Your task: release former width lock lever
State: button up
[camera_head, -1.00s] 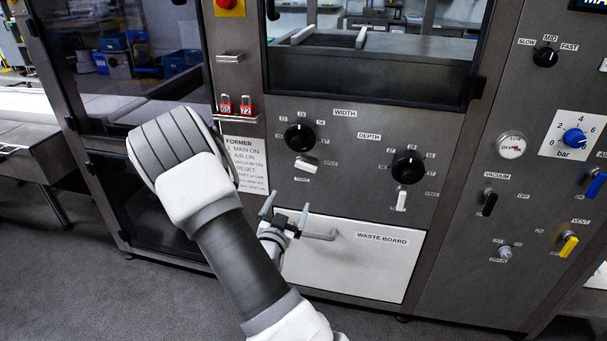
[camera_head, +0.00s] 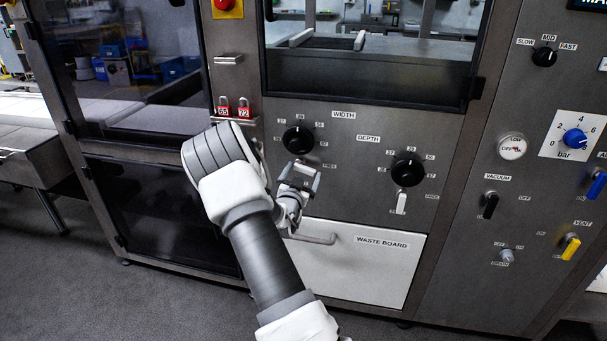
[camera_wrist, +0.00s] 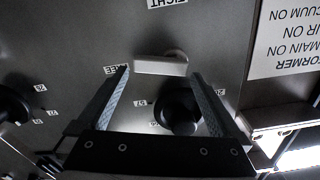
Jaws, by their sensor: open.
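The width lock lever (camera_wrist: 160,66) is a white bar on a round pivot, lying roughly crosswise in the upside-down wrist view. In the head view my gripper mostly hides it below the black width knob (camera_head: 298,140). My gripper (camera_head: 300,178) is open and empty, right in front of the panel. In the wrist view my gripper (camera_wrist: 160,74) has one finger towards each end of the lever, and the lever shows between and just beyond the tips. I cannot tell whether the fingers touch it. The width knob also shows between the fingers in the wrist view (camera_wrist: 178,108).
The black depth knob (camera_head: 408,170) and its white lock lever (camera_head: 401,203) are to the right. The waste board drawer (camera_head: 375,265) with its bar handle (camera_head: 312,239) is below. Two red padlocks (camera_head: 234,109) hang at the upper left.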

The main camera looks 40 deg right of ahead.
jog(key=shift+w+d, duration=0.4)
jog(key=shift+d, duration=0.05)
jog(key=c, duration=1.1)
jog(key=shift+r+n+b, duration=0.15)
jog(key=shift+n+b, duration=0.15)
jog(key=shift+n, duration=0.45)
jog(key=shift+r+n+b, duration=0.15)
jog(key=shift+n+b, duration=0.1)
jog(key=shift+n, duration=0.5)
jog(key=o, duration=1.1)
jog(key=shift+a, duration=0.1)
jog(key=p+v, duration=0.2)
jog(key=v, duration=1.5)
